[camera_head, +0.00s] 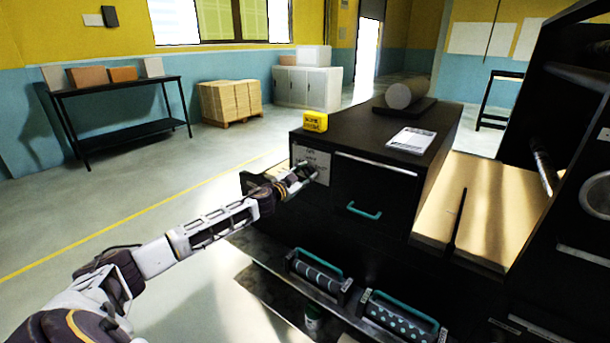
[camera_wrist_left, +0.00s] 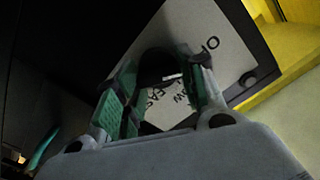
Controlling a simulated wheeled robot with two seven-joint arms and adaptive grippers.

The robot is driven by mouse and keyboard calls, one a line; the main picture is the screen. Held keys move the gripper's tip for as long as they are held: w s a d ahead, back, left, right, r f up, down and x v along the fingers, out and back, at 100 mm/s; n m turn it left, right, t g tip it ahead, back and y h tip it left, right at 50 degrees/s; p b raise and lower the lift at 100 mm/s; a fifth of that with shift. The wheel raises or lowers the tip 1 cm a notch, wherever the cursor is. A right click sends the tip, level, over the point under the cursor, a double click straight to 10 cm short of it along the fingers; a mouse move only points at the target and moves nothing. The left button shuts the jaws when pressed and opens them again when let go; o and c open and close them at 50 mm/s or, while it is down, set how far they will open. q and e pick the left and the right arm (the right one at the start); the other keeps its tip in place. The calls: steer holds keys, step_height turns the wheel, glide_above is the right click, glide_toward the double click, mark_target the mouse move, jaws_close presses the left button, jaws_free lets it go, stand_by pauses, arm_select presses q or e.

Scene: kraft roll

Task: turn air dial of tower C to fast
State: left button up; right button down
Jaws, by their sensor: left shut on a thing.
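A white label panel (camera_head: 318,157) is on the front left of the black cabinet (camera_head: 372,183). In the left wrist view the panel (camera_wrist_left: 215,45) shows printed letters, partly hidden; I can read "O" and part of other words. A dark round dial (camera_wrist_left: 155,66) with a pale pointer mark stands out from it. My left gripper (camera_head: 303,178) reaches the panel from the left. In the left wrist view its green-padded fingers (camera_wrist_left: 160,80) are on either side of the dial, shut on it. The dial's exact setting is hard to read. My right gripper is out of view.
A yellow box (camera_head: 315,121), a white sheet (camera_head: 411,140) and a grey roll (camera_head: 405,93) lie on the cabinet top. Patterned rollers with teal handles (camera_head: 318,272) sit low in front. The floor to the left is clear.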

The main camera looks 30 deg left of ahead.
arm_select(q)
steer(key=shift+m, duration=0.3)
steer(key=m, duration=0.5)
steer(key=shift+d+f+p, duration=0.1)
steer(key=shift+d+p, duration=0.05)
steer(key=shift+p, duration=0.25)
steer(key=m, duration=0.5)
steer(key=shift+f+m, duration=0.15)
steer(key=shift+m, duration=0.25)
steer(key=m, duration=0.6)
steer(key=shift+f, duration=0.15)
steer(key=m, duration=0.6)
steer(key=shift+f+p, duration=0.15)
steer(key=shift+p, duration=0.25)
steer(key=shift+m, duration=0.3)
steer(key=o, duration=1)
